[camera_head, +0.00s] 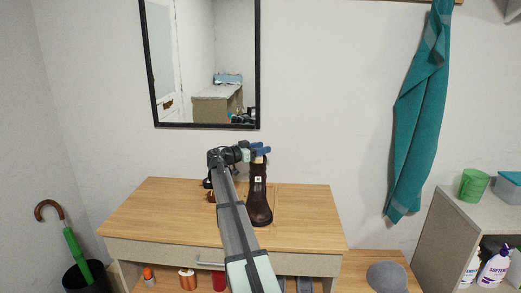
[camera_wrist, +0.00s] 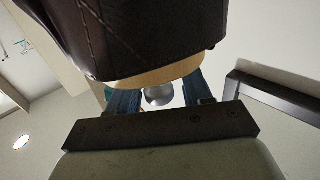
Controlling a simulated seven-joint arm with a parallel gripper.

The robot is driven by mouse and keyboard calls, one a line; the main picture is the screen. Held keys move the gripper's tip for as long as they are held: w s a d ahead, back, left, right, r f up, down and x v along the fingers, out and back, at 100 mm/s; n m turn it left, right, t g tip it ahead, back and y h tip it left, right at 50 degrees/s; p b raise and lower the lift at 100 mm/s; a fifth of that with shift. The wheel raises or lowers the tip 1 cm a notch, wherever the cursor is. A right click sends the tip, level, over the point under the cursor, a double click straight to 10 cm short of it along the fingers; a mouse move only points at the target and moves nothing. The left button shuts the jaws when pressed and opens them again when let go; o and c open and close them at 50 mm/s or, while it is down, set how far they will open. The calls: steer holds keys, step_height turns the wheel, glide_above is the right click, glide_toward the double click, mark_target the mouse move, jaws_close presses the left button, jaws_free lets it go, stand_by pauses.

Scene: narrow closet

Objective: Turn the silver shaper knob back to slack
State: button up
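A dark brown leather boot (camera_head: 259,205) stands upright on the wooden tabletop, with a small white mark on its shaft. It also fills the top of the wrist view (camera_wrist: 140,35), where a tan edge (camera_wrist: 155,75) shows along its opening. The silver shaper knob (camera_wrist: 158,95) shows beside that edge, between the blue fingers of my gripper (camera_wrist: 160,88). The fingers are open, one on each side of the knob, with small gaps apparent. In the head view my gripper (camera_head: 260,149) is at the boot's top; the knob cannot be made out there.
The wooden table (camera_head: 150,210) has free room left and right of the boot. Small dark and brown items stand behind my arm. A black-framed mirror (camera_head: 205,126) hangs behind. A teal towel (camera_head: 415,120) hangs at right, beside a shelf (camera_head: 450,215).

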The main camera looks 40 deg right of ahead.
jaws_close()
steer(key=shift+n+t, duration=0.4)
steer(key=shift+t, duration=0.2)
steer(key=shift+n+t, duration=0.3)
steer(key=shift+t, duration=0.2)
steer(key=n+t, duration=0.1)
steer(key=t, duration=0.1)
steer(key=n+t, duration=0.2)
steer(key=t, duration=0.1)
steer(key=shift+w+a+y, duration=0.1)
steer(key=shift+w+y, duration=0.05)
steer(key=shift+y, duration=0.15)
steer(key=n+t+y, duration=0.1)
steer(key=n+t, duration=0.1)
steer(key=t, duration=0.1)
steer(key=w+n+t+y, duration=0.1)
steer(key=n+t+y, duration=0.1)
steer(key=n+t, duration=0.1)
steer(key=shift+a+t, duration=0.1)
steer(key=shift+t, duration=0.2)
steer(key=shift+w+a+n+t+y, duration=0.1)
steer(key=shift+w+n+t+y, duration=0.05)
steer(key=shift+n+t+y, duration=0.95)
steer(key=shift+o, duration=0.2)
jaws_free()
